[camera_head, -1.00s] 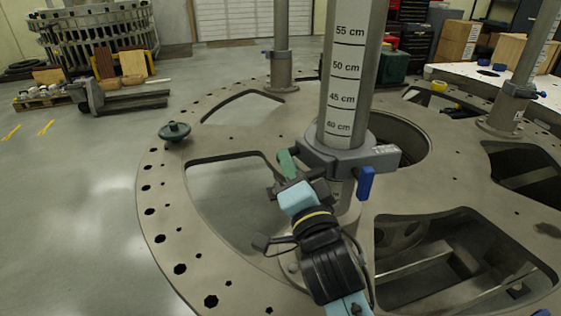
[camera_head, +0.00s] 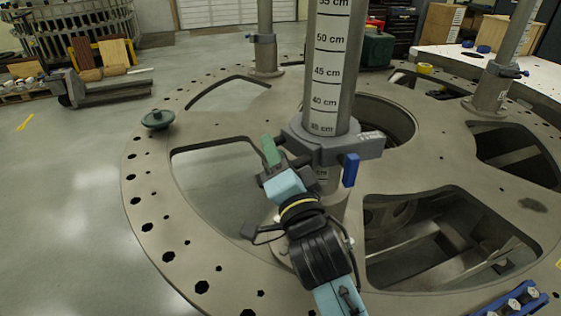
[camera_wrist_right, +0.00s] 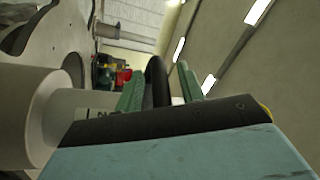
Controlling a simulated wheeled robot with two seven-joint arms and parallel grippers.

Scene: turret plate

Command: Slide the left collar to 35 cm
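The grey collar (camera_head: 325,143) sits around the nearest upright post (camera_head: 333,75), which carries a centimetre scale. The 35 cm mark shows just above the collar's top edge, with 40 cm and higher marks above it. A blue lever (camera_head: 351,170) hangs at the collar's right side. My right gripper (camera_head: 275,155) is at the collar's left side, its green fingers on either side of the dark handle. In the right wrist view the fingers (camera_wrist_right: 160,88) flank this dark handle (camera_wrist_right: 157,80) and appear closed on it. My left gripper is out of view.
The post stands on a large round plate (camera_head: 215,122) with wide cut-outs and rim holes. Two more posts with collars stand at the back (camera_head: 264,40) and right (camera_head: 495,80). A blue holder (camera_head: 512,300) is at bottom right.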

